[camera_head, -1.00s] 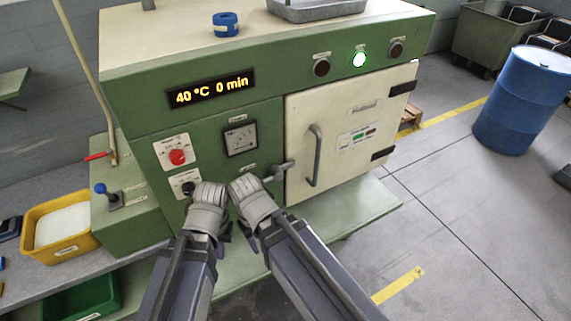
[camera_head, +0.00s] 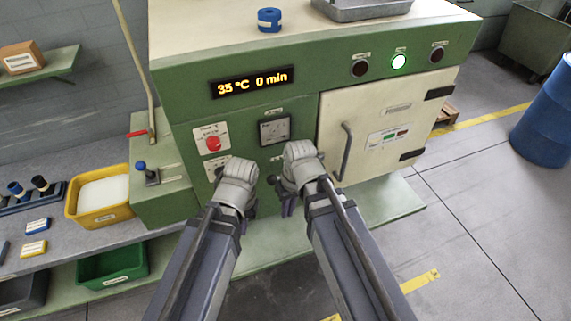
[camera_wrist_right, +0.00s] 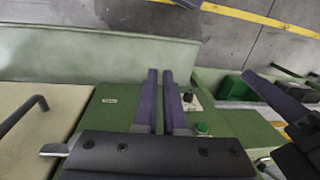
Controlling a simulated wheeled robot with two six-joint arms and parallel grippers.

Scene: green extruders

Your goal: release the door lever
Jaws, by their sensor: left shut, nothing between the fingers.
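The cream oven door (camera_head: 385,125) is closed on the green machine, with a grey bar handle (camera_head: 345,150). The metal door lever (camera_wrist_right: 55,150) shows at the left in the right wrist view, beside the door edge. My right gripper hides most or all of it in the head view. My right gripper (camera_head: 288,205) is in front of the panel left of the door; in its wrist view its purple fingers (camera_wrist_right: 161,85) stand slightly apart, with nothing between them and clear of the lever. My left gripper (camera_head: 245,222) is shut and empty in front of the lower left panel.
A red knob (camera_head: 213,143) is on the panel. A blue-knobbed lever (camera_head: 148,174) and yellow bin (camera_head: 100,195) are at left. Floor to the right is mostly clear.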

